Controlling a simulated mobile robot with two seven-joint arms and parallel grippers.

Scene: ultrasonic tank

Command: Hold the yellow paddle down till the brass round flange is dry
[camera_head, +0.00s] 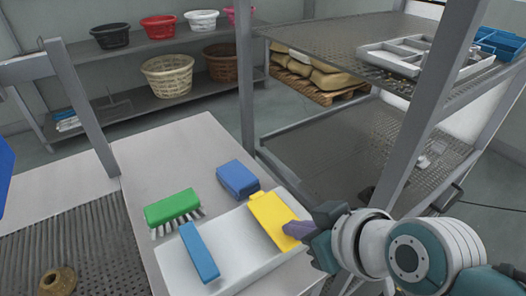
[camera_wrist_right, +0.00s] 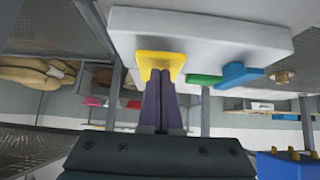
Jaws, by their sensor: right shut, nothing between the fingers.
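The yellow paddle (camera_head: 272,218) sits on a white block (camera_head: 232,262) at the front of the light table. My right gripper (camera_head: 299,229) has its purple fingers shut and empty, with the tips at the paddle's near right end. In the right wrist view the closed fingers (camera_wrist_right: 161,85) overlap the yellow paddle (camera_wrist_right: 160,58); whether they press it down I cannot tell. The brass round flange (camera_head: 58,281) lies on the dark ribbed surface at the bottom left, cut slightly by the frame edge. Whether it is wet I cannot tell. My left gripper is not in view.
A blue paddle (camera_head: 199,252), a green brush (camera_head: 172,207) and a blue block (camera_head: 238,180) are close to the yellow paddle. A grey rack post (camera_head: 420,110) stands beside my right arm. Shelves with baskets (camera_head: 168,75) are at the back.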

